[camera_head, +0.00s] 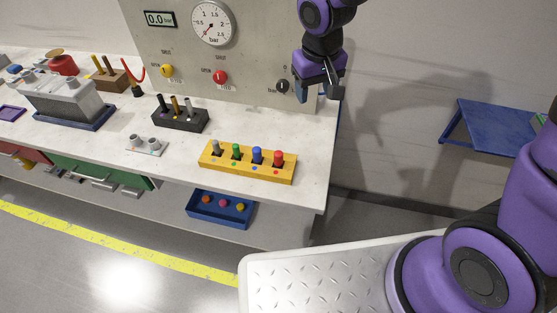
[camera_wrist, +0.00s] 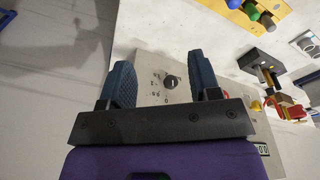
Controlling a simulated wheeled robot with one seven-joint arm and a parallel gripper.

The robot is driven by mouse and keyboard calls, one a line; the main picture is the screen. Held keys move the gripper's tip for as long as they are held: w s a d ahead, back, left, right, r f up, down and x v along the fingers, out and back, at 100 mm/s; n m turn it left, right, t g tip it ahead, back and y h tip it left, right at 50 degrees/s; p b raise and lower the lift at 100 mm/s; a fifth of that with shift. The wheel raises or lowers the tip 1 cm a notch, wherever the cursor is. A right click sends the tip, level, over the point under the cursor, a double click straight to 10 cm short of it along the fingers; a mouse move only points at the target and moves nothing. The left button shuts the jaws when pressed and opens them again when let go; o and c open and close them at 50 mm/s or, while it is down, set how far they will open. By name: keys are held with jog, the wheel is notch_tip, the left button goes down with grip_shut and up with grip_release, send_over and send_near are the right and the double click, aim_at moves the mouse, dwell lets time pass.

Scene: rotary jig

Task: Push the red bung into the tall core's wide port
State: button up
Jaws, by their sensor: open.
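The red bung (camera_head: 278,158) stands upright at the right end of a yellow rack (camera_head: 228,168), beside blue, green and grey ones. A grey block (camera_head: 68,103) with short cylinders on top sits in a dark blue tray at the left of the bench; I cannot tell whether it holds the tall core, and no wide port can be made out. My gripper (camera_head: 319,92) is open and empty, in front of the panel's right edge, above and right of the rack.
A gauge panel (camera_head: 250,50) stands behind the bench. A black holder (camera_head: 181,119) with upright tools, a small plate (camera_head: 146,146) with two grey cylinders and a wooden block (camera_head: 110,80) stand on the bench. A blue bin (camera_head: 220,210) sits below. The bench's right end is clear.

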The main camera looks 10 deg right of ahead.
jog(key=g, duration=0.1)
send_near(278, 153)
jog(key=shift+w+d+f+n, duration=0.35)
jog(key=shift+d+f+n, duration=0.1)
jog(key=shift+d, duration=0.3)
jog(key=f, duration=0.5)
jog(key=shift+s+a+f, duration=0.1)
jog(key=shift+a, duration=0.15)
jog(key=shift+a+f, duration=0.2)
jog(key=shift+f, duration=1.3)
jog(key=shift+a+f, duration=0.2)
jog(key=shift+f, duration=1.35)
jog(key=c, duration=1.1)
jog(key=shift+o, duration=0.2)
